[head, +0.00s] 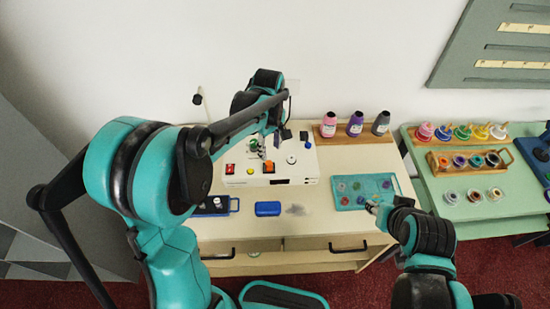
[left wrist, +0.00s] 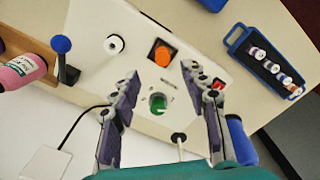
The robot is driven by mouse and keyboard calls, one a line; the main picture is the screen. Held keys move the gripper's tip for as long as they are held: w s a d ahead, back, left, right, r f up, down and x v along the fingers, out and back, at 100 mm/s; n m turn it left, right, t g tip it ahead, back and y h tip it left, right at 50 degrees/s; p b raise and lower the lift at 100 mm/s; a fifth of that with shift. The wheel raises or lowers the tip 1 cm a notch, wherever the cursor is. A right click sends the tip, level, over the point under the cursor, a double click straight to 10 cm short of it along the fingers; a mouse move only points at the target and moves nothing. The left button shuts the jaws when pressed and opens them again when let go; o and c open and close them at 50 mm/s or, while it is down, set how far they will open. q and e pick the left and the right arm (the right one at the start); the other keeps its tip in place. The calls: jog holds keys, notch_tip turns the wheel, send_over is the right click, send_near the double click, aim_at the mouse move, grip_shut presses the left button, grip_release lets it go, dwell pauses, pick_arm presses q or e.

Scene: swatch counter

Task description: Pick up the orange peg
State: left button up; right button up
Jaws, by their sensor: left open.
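The orange peg (left wrist: 162,53) sits in a dark square on top of a white box (left wrist: 192,50). In the head view the orange peg (head: 269,167) is near the front of the box. My left gripper (left wrist: 160,73) is open and empty. In the left wrist view its two fingers are apart, pointing toward the peg, with the peg just beyond the gap between their tips. In the head view the left gripper (head: 266,146) is over the box, partly hidden by its own arm. My right gripper (head: 373,207) is by the teal tray; its jaws are too small to judge.
On the box are a green knob (left wrist: 157,103), a white spool-like piece (left wrist: 115,43), a red switch (head: 230,169) and a blue-topped lever (left wrist: 62,45). Bottles (head: 355,123) stand behind right. A teal tray (head: 348,182) and a blue case (head: 268,208) lie on the counter.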

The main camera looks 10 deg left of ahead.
aim_at(269, 163)
pick_arm(q)
jog(key=f, duration=0.2)
jog(key=f+b, duration=0.1)
jog(key=f, duration=0.2)
jog(key=f+b, duration=0.1)
jog(key=f, duration=0.1)
jog(key=shift+a+f, duration=0.3)
jog(key=shift+f, duration=0.1)
jog(key=c, duration=0.9)
